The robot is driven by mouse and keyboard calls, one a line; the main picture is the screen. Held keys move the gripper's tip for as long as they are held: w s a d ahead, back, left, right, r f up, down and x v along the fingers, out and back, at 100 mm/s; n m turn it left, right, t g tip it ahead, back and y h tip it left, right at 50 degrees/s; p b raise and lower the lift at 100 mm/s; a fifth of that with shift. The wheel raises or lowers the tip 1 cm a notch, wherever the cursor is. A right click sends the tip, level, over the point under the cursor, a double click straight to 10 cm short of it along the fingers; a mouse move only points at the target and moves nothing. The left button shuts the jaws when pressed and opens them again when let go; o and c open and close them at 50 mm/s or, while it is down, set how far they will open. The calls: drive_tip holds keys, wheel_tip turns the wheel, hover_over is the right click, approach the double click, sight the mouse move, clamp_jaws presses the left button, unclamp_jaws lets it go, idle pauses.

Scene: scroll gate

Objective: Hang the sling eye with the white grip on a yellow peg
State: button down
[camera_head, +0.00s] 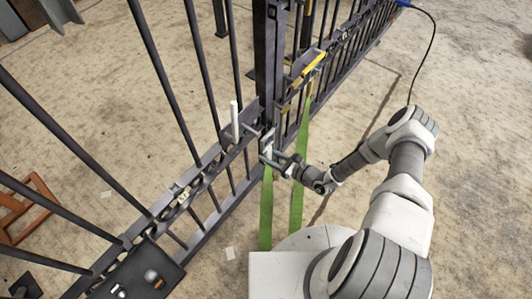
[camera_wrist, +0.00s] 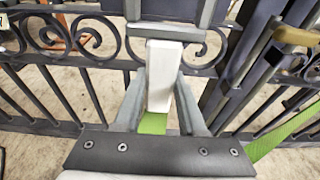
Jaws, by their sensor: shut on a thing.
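My gripper (camera_head: 274,156) is at the dark gate post. In the wrist view its two grey fingers (camera_wrist: 162,82) are shut on the white grip (camera_wrist: 163,62). A green sling strap (camera_wrist: 153,123) shows below the grip between the fingers. In the head view this strap (camera_head: 266,212) hangs down from my gripper. A grey metal piece (camera_wrist: 165,31) is just above the grip; I cannot tell whether they touch. A yellow piece (camera_head: 313,63), perhaps a peg, is farther along the gate, and a tan-yellow one (camera_wrist: 297,37) shows at upper right in the wrist view.
A second green strap (camera_head: 297,196) hangs just right of the held one. A white upright rod (camera_head: 234,121) stands left of the post (camera_head: 268,60). A dark tray (camera_head: 140,275) with small items is at lower left. The concrete floor (camera_head: 470,130) at right looks open.

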drive_tip(key=shift+s+d, duration=0.1)
idle(0.3)
drive_tip(key=shift+f+p+v, duration=0.15)
drive_tip(key=shift+f+v, duration=0.1)
drive_tip(key=shift+v, duration=0.95)
drive_tip(key=shift+f+p+v, duration=0.15)
drive_tip(key=shift+f+v, duration=0.1)
drive_tip(key=shift+v, duration=1)
